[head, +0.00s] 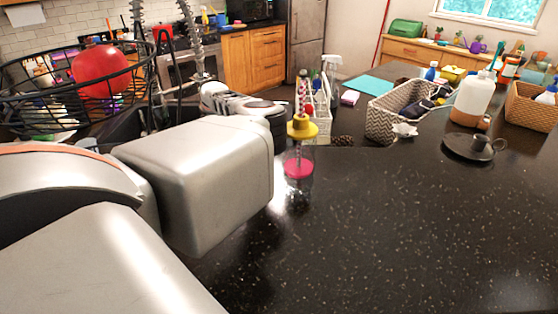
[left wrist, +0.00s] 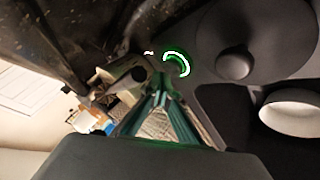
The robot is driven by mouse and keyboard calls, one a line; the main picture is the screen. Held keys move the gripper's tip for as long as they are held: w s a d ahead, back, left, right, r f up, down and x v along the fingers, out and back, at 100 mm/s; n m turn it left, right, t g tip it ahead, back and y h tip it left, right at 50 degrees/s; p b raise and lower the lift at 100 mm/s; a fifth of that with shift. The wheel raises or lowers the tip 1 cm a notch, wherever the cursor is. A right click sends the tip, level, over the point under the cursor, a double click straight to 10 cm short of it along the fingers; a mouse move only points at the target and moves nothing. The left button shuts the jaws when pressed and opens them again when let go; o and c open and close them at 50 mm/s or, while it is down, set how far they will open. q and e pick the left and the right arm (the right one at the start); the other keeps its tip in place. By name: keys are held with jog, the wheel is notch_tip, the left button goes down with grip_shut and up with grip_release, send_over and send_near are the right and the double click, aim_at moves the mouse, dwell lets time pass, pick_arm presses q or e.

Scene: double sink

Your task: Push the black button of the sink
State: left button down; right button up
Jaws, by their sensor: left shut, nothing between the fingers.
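In the left wrist view my left gripper (left wrist: 160,98) is shut and empty, its two teal-tinted fingers meeting at the tips. Just above the tips is a small dark round part with a glowing green and white arc (left wrist: 177,64). I cannot tell whether this is the black button. In the head view my left arm comes in from the left over the counter, and its links hide the gripper's fingertips and most of the sink area. No black button can be made out in the head view. My right gripper is not in view.
A clear bottle with a yellow top (head: 300,150) stands close to my left arm. A black wire basket (head: 60,95) holds a red round object (head: 101,72). A patterned bin (head: 395,112) and a dark candle holder (head: 474,147) stand farther right. The front right counter (head: 400,230) is clear.

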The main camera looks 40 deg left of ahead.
pick_arm(q)
jog(key=shift+f, duration=0.1)
dwell(0.4)
jog(key=shift+f+p, duration=0.3)
jog(key=shift+f, duration=0.3)
dwell(0.5)
jog(key=shift+r, duration=0.7)
jog(key=shift+r, duration=3)
